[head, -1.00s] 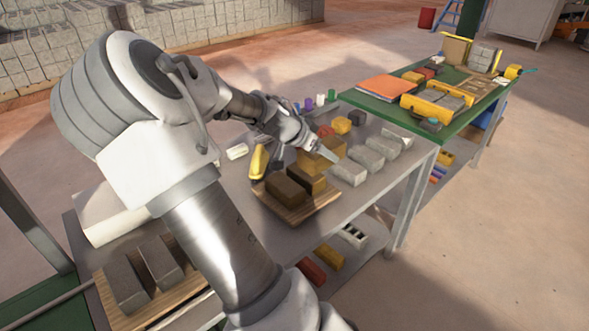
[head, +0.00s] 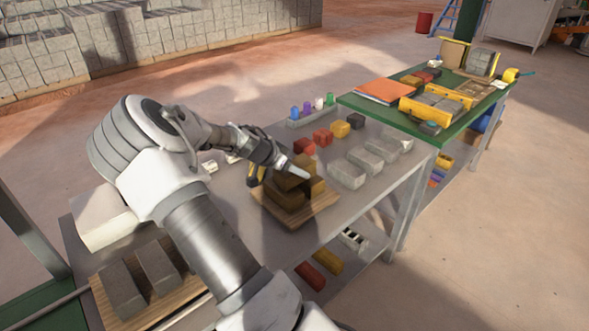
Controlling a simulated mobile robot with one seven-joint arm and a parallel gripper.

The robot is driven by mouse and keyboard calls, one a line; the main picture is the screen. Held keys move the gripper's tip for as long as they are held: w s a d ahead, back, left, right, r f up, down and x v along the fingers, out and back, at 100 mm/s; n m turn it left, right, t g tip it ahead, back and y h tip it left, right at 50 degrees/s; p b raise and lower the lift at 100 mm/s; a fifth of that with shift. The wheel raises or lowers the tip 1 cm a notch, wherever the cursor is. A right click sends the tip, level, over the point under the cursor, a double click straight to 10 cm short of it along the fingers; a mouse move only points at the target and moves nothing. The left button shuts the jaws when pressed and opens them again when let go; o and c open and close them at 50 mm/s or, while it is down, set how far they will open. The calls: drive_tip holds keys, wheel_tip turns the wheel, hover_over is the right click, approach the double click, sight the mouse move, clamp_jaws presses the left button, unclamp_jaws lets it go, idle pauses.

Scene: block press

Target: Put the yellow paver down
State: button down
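The yellow paver (head: 287,180) is at my gripper (head: 298,171), low over the wooden board (head: 322,209). It lies crosswise over other pavers on the board, which look brown in the shade: one in front (head: 284,199) and one at the right (head: 316,186). It looks to be on or just above them; I cannot tell whether it touches. A pale fingertip shows against its upper right side. The other finger is hidden, but the gripper looks shut on the paver.
Grey pavers (head: 347,174) stand in a row to the right. Red blocks (head: 322,137) and a yellow block (head: 340,129) lie behind. A second board (head: 180,296) with dark pavers is at front left. A green table (head: 445,134) adjoins at the right.

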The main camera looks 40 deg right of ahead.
drive_tip(key=shift+f+b, duration=0.3)
drive_tip(key=shift+b, duration=0.1)
drive_tip(key=shift+f, duration=0.1)
unclamp_jaws()
